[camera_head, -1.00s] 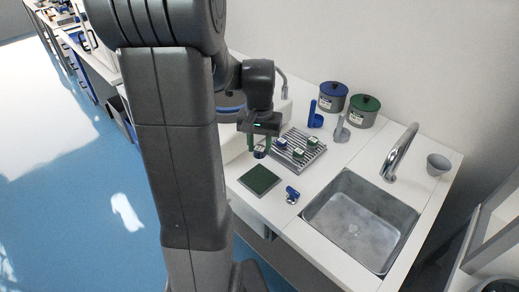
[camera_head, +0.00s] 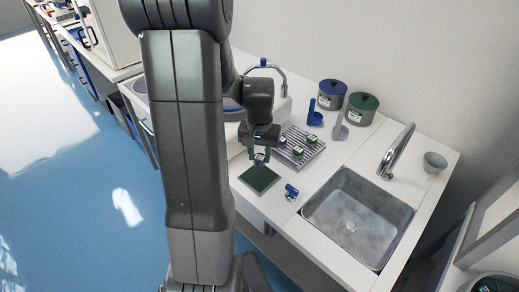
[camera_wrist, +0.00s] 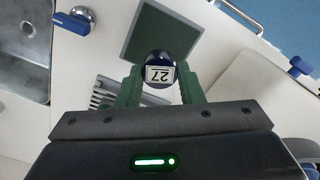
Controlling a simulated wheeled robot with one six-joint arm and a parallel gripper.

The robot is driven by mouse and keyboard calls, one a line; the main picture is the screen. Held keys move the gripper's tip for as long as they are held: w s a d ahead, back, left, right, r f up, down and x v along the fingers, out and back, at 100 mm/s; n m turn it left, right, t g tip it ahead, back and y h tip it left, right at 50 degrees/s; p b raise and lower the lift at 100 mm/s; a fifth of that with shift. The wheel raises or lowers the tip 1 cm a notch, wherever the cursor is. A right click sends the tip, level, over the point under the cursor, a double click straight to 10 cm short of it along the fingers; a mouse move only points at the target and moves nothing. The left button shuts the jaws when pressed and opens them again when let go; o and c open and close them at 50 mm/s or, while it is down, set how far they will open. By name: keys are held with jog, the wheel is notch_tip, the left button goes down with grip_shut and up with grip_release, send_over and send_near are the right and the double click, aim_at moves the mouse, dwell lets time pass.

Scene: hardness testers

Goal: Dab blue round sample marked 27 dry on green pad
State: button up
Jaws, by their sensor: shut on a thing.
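The blue round sample (camera_wrist: 158,57) shows its white label with 27 in the wrist view, upside down there. My gripper (camera_wrist: 162,86) is shut on it, with one green finger on each side. In the head view my gripper (camera_head: 260,156) points down with the sample at the far edge of the green pad. The square green pad (camera_head: 259,179) lies flat on the white counter. It also shows just beyond the sample in the wrist view (camera_wrist: 150,30). I cannot tell whether the sample touches the pad.
A grey slatted rack (camera_head: 309,154) with several blue and green samples stands right of my gripper. A small blue-handled item (camera_head: 292,192) lies right of the pad. A sink (camera_head: 352,215) with a faucet (camera_head: 397,152) is farther right.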

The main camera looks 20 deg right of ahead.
jog(key=b, duration=0.4)
send_over(260, 175)
jog(key=shift+f, duration=2.55)
jog(key=shift+a+f, duration=0.1)
jog(key=shift+f, duration=0.55)
jog(key=shift+r, duration=0.15)
dwell(1.9)
jog(key=shift+r+p, duration=2.55)
jog(key=shift+r, duration=0.9)
jog(key=shift+f, duration=0.1)
